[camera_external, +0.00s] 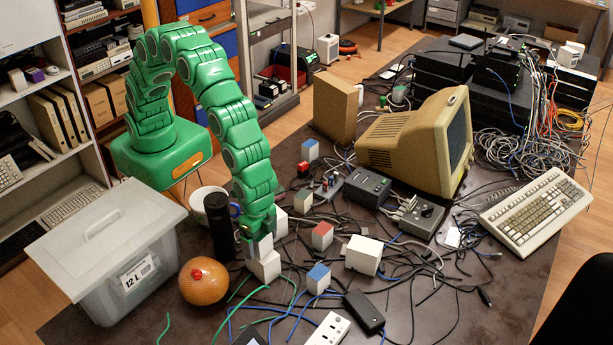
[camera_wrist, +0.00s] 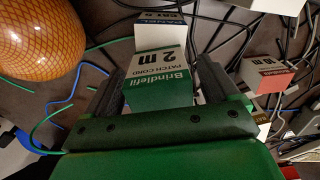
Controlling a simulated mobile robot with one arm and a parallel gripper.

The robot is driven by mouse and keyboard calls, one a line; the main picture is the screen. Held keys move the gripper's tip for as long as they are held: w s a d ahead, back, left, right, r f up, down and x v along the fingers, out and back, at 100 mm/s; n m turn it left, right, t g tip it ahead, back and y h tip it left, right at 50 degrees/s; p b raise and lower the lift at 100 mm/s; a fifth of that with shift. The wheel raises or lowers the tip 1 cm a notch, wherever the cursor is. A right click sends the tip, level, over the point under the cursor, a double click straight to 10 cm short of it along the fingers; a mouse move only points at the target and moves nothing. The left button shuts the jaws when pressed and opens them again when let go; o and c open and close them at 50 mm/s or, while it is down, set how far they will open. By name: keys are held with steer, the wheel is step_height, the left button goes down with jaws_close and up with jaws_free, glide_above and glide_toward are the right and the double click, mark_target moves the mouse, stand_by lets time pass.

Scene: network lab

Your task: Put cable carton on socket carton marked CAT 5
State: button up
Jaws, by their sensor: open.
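The cable carton (camera_wrist: 165,65), green and white with "2 m" and "PATCH CORD" printed on it, stands between my gripper's (camera_wrist: 160,95) two fingers in the wrist view. My gripper is open around it. In the external view, my gripper (camera_external: 257,238) points down with the pale cable carton (camera_external: 263,246) between its fingers. A white carton (camera_external: 264,266) is directly below, and the cable carton appears to rest on it. A white face (camera_wrist: 160,18) with small upside-down print shows beyond the cable carton in the wrist view; I cannot read a CAT mark.
An orange ball-like object (camera_external: 204,281) and a dark cylinder (camera_external: 219,222) are close on the left. A red-topped carton (camera_external: 322,235), a blue-topped carton (camera_external: 319,278) and a white box (camera_external: 364,254) stand to the right. Loose cables cover much of the table.

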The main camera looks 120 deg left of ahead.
step_height(320, 180, up, 11)
steer(key=shift+f, duration=0.15)
steer(key=shift+s+a+r, duration=0.1)
steer(key=shift+s+r, duration=0.05)
steer(key=shift+r, duration=0.35)
steer(key=s+a+r, duration=0.6)
steer(key=s+r, duration=0.1)
steer(key=s, duration=0.4)
steer(key=s+a+r, duration=0.1)
steer(key=s+a, duration=0.2)
steer(key=s, duration=0.8)
steer(key=s+a+r+g, duration=0.1)
steer(key=s+a, duration=0.1)
steer(key=s, duration=1)
steer(key=s+a+r, duration=0.1)
steer(key=s+a, duration=0.2)
steer(key=s, duration=0.8)
steer(key=shift+s+a+g, duration=0.35)
steer(key=shift+g, duration=0.05)
